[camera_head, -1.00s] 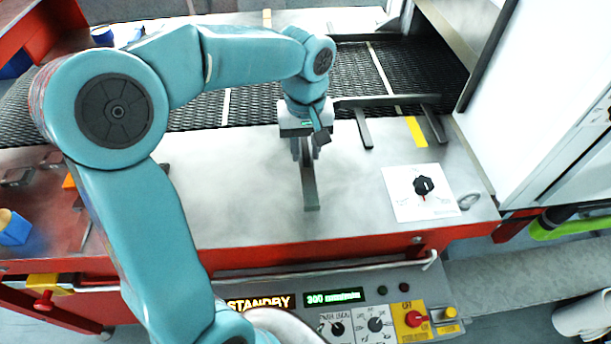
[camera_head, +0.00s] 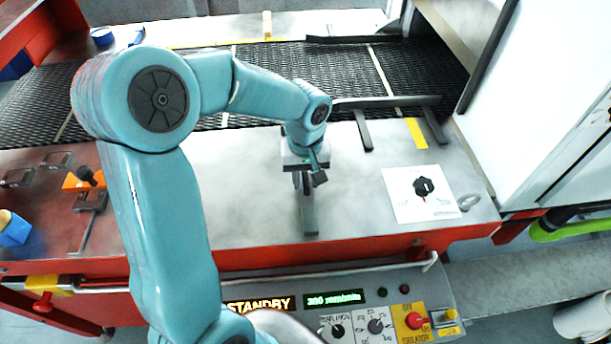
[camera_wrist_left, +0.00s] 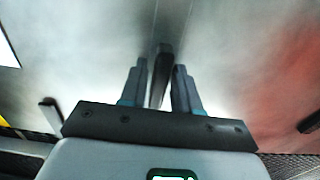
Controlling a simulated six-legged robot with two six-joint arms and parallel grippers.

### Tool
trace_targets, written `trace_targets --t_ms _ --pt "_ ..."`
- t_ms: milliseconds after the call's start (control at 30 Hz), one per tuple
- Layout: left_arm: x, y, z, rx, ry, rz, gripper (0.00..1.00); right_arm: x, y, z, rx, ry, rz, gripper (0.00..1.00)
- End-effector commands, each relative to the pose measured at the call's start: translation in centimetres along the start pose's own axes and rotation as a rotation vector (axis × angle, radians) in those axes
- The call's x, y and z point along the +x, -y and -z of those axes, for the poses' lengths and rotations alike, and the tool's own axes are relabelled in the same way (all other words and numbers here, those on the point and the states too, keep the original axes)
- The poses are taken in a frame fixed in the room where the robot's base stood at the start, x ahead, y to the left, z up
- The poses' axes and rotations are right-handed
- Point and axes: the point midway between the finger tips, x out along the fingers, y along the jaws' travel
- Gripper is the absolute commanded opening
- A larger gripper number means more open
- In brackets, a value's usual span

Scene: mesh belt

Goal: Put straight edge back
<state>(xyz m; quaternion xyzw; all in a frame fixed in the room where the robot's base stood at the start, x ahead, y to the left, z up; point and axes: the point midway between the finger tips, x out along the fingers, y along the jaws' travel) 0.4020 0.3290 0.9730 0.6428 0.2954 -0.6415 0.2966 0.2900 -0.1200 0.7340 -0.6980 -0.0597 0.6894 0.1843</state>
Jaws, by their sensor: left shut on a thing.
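The straight edge, a narrow grey metal bar (camera_head: 309,218), points toward the front edge of the steel table (camera_head: 250,200). My left gripper (camera_head: 303,186) points down over the table and is shut on the bar's far part. In the left wrist view the bar (camera_wrist_left: 163,62) runs between the two fingers (camera_wrist_left: 160,88). The fingers and wrist hide the bar's far end. I cannot tell if the bar touches the table. My right gripper is not in view.
A dark guide rail (camera_head: 385,102) with two short legs lies by the black mesh belt (camera_head: 410,70). A white dial plate (camera_head: 420,194) is on the right. An orange clamp (camera_head: 84,181) and a blue block (camera_head: 14,230) are at left. The table's middle is clear.

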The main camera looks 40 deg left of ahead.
Motion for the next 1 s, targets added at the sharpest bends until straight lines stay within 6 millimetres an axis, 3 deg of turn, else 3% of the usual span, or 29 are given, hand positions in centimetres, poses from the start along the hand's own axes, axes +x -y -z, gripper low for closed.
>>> trace_targets --t_ms 33,100,500,1000 --pt "0.1 0.0 0.0 0.000 0.000 0.000 0.38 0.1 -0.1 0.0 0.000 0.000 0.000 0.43" --pt "0.1 0.0 0.0 0.000 0.000 0.000 0.57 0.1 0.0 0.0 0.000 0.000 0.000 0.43" --pt "-0.9 0.0 0.1 0.000 -0.002 -0.001 0.57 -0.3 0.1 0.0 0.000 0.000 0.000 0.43" --pt "-11.1 -0.1 0.1 0.001 -0.002 -0.002 0.57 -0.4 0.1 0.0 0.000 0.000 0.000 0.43"
